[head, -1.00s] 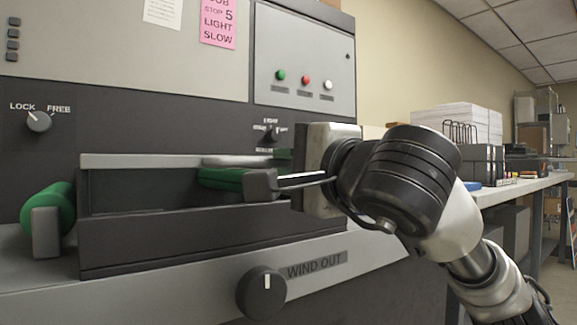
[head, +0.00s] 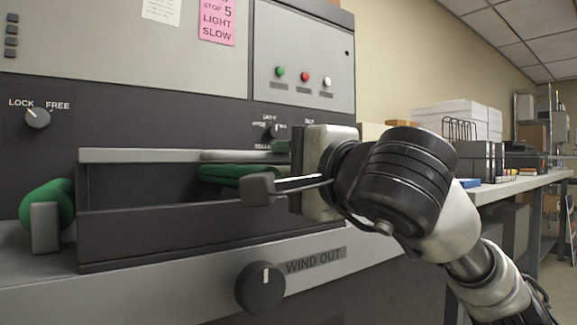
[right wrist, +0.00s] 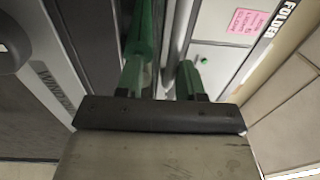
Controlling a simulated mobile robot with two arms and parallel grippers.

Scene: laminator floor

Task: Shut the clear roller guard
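What looks like the clear roller guard (head: 130,187) is a dark see-through panel under a light grey top bar, low on the machine front in the head view. How far it stands open is hard to tell. My right gripper (head: 258,172) reaches in from the right at the guard's right end. Its fingers point left, one below and one above the grey bar, partly hidden. In the right wrist view the fingers (right wrist: 162,85) stand apart, with grey bars showing between them. I cannot tell whether they touch the guard. My left gripper is out of view.
A green roller (head: 47,205) sticks out at the left. A lock/free knob (head: 38,118) is above it, and a wind-out knob (head: 260,288) is below the guard. A push-button panel (head: 304,60) is above. A bench (head: 525,184) with paper and trays stands at the right.

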